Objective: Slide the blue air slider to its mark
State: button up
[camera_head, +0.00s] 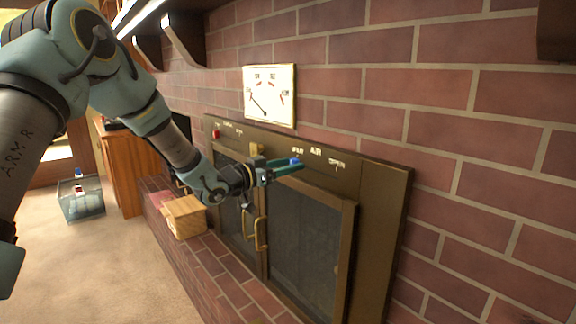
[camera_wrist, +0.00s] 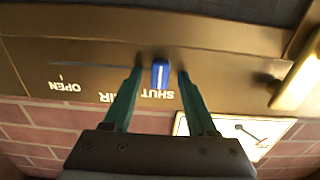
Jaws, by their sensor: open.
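The blue air slider (camera_wrist: 160,74) is a small upright tab on a slot in the brass fireplace panel, by the SHUT lettering. It shows small in the head view (camera_head: 295,161), near my fingertips. My gripper (camera_wrist: 158,75) is open, with one green finger on each side of the slider and a gap to both. A tick by the OPEN lettering (camera_wrist: 64,86) lies at the far end of the slot, at left in the wrist view. In the head view my gripper (camera_head: 302,166) reaches the panel's top strip, and OPEN (camera_head: 337,164) is to its right.
A dial gauge (camera_head: 270,95) hangs on the brick wall above the panel. Brass door handles (camera_head: 261,233) stick out below my gripper. A wooden box (camera_head: 184,216) sits on the brick hearth. A red knob (camera_head: 216,134) is at the panel's left. The strip toward OPEN looks clear.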

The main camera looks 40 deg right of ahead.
jog(key=shift+c, duration=0.3)
grip_shut()
dwell(1.1)
